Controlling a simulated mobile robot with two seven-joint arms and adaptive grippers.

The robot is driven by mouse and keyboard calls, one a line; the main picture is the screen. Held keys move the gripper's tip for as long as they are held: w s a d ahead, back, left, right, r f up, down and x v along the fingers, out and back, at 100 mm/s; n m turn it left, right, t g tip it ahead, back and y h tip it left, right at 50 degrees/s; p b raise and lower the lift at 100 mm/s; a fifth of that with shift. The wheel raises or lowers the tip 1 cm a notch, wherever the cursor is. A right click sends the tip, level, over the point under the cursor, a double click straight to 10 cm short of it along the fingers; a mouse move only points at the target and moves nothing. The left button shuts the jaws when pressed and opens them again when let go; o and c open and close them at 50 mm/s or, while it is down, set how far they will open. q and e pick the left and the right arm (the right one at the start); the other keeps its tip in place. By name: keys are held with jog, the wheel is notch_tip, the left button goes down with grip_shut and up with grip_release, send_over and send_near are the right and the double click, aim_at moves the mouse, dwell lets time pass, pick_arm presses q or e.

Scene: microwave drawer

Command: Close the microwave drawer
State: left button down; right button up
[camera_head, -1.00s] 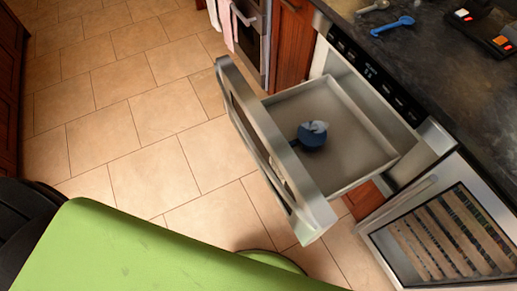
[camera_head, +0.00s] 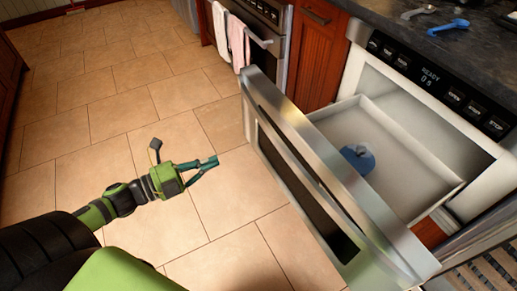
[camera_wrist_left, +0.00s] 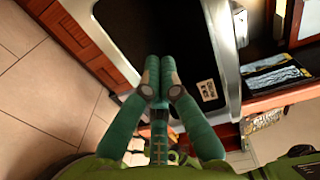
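The microwave drawer (camera_head: 298,150) is pulled far out of the microwave (camera_head: 432,82), its silver front standing well away from the cabinet face. A dark blue object (camera_head: 357,158) lies inside on the drawer floor. My left gripper (camera_head: 215,162) is in the head view, to the left of the drawer front and apart from it. It points right, towards the drawer, and its fingertips are together with nothing between them. In the left wrist view the two green fingers (camera_wrist_left: 160,68) meet in front of a dark panel. My right gripper is not in view.
An oven (camera_head: 268,35) with hanging towels (camera_head: 238,42) stands beyond the drawer. A dark countertop (camera_head: 480,50) above the microwave holds a blue utensil (camera_head: 448,27). A glass-fronted unit (camera_head: 485,270) is at the lower right. The tiled floor (camera_head: 120,150) left of the drawer is clear.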

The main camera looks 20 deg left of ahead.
pick_arm(q)
jog(key=b+x, duration=0.1)
jog(key=x, duration=1.3)
jog(key=shift+d+r, duration=0.35)
jog(key=shift+d, duration=0.1)
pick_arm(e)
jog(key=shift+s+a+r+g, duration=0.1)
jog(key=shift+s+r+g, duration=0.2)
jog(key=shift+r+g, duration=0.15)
pick_arm(q)
jog(key=shift+s, duration=0.15)
